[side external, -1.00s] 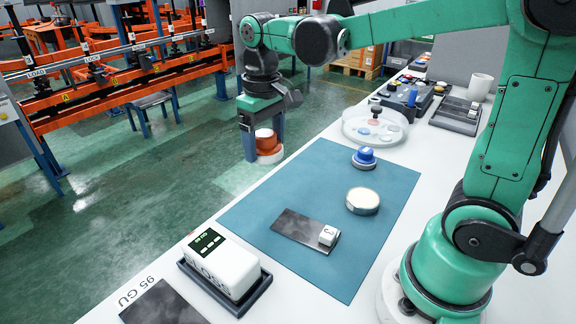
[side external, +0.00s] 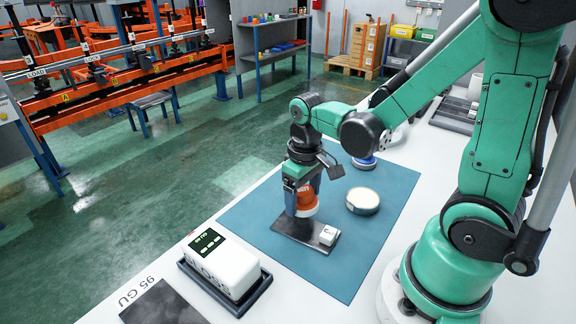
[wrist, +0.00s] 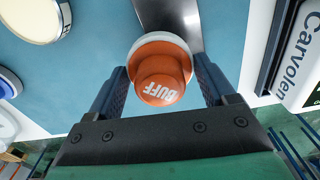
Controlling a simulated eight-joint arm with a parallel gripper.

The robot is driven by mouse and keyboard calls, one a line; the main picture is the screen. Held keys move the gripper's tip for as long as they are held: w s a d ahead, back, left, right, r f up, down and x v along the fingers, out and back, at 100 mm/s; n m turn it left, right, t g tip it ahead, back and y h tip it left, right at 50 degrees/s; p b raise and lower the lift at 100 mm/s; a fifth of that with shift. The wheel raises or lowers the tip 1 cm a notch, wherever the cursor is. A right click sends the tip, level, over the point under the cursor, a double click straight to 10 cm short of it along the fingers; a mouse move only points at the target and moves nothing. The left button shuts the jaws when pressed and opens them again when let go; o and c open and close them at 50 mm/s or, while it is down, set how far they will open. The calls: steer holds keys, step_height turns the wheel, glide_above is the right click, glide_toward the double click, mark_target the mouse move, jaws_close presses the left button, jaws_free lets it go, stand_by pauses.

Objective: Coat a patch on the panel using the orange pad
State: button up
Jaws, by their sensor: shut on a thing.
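The orange pad (side external: 307,199), a round knob marked BUFF with a pale rim, is held in my gripper (side external: 302,206). In the wrist view the orange pad (wrist: 161,76) sits between the two dark fingers of my gripper (wrist: 165,84). The panel (wrist: 168,14) shows partly behind the pad in the wrist view.
A round cream-topped tin (side external: 362,201) and a blue pad (side external: 363,164) stand on the mat (side external: 345,262) to the right and behind. A white boxy device (side external: 222,262) sits in a dark tray in front. Another dark plate (side external: 162,304) lies at the front left.

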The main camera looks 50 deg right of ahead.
mark_target(301, 207)
step_height(301, 207, down, 2)
steer(key=shift+f, duration=0.25)
steer(key=shift+a+f, duration=0.15)
steer(key=shift+f, duration=0.15)
steer(key=shift+s+a+r, duration=0.15)
steer(key=shift+a, duration=1.4)
steer(key=shift+d+r, duration=0.2)
steer(key=shift+d, duration=1.45)
steer(key=shift+s, duration=0.1)
steer(key=shift+s+a+r, duration=0.1)
steer(key=shift+a, duration=0.9)
steer(key=shift+s+a+r, duration=0.1)
steer(key=shift+a, duration=0.85)
steer(key=shift+w+d, duration=0.2)
steer(key=shift+d, duration=1.75)
steer(key=shift+w+d+r, duration=0.1)
steer(key=shift+w+r, duration=0.05)
steer(key=shift+r, duration=3.2)
steer(key=shift+w, duration=0.1)
